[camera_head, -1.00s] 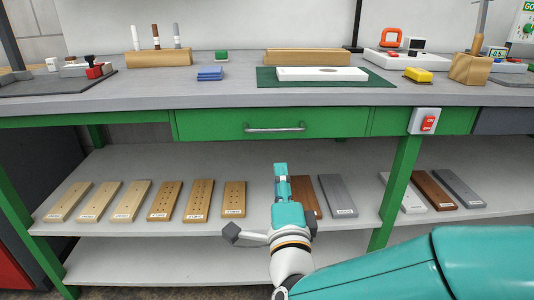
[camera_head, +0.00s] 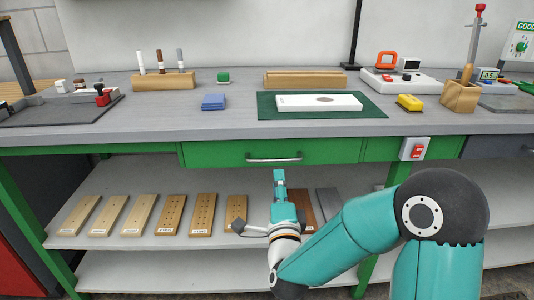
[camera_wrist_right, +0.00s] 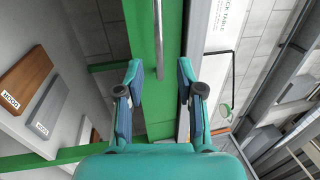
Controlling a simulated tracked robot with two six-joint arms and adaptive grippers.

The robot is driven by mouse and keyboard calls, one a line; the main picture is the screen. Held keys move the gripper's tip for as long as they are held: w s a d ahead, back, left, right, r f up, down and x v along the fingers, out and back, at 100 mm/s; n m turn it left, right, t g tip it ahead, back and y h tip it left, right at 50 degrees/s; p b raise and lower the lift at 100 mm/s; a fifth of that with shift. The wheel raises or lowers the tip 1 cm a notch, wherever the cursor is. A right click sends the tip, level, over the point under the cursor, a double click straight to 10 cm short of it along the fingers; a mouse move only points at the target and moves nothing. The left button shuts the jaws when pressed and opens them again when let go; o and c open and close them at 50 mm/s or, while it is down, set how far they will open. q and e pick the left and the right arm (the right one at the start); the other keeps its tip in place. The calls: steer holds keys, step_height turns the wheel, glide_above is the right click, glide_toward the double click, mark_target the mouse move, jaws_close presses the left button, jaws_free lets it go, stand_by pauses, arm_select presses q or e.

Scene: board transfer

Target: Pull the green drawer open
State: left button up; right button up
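The green drawer (camera_head: 220,153) is set under the grey bench top, and its front looks flush with the green frame, so it appears closed. Its silver bar handle (camera_head: 275,158) is horizontal in the head view. My right gripper (camera_head: 280,174) is just below the handle in the head view. In the right wrist view, the two fingers of my right gripper (camera_wrist_right: 159,76) are spread apart. The handle (camera_wrist_right: 159,45) lies ahead between them in that picture, with no visible contact. My left gripper is not in view.
The bench top (camera_head: 230,122) carries a green mat (camera_head: 375,110) with a white board (camera_head: 300,103). Several wooden boards lie on the shelf (camera_head: 70,240) below. My right arm covers the lower right.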

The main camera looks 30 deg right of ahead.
mark_target(275, 161)
steer(key=x, duration=0.8)
steer(key=shift+w+d+f+p, duration=0.15)
steer(key=shift+w+p, duration=0.15)
steer(key=shift+w, duration=0.15)
steer(key=c, duration=0.7)
jaws_close()
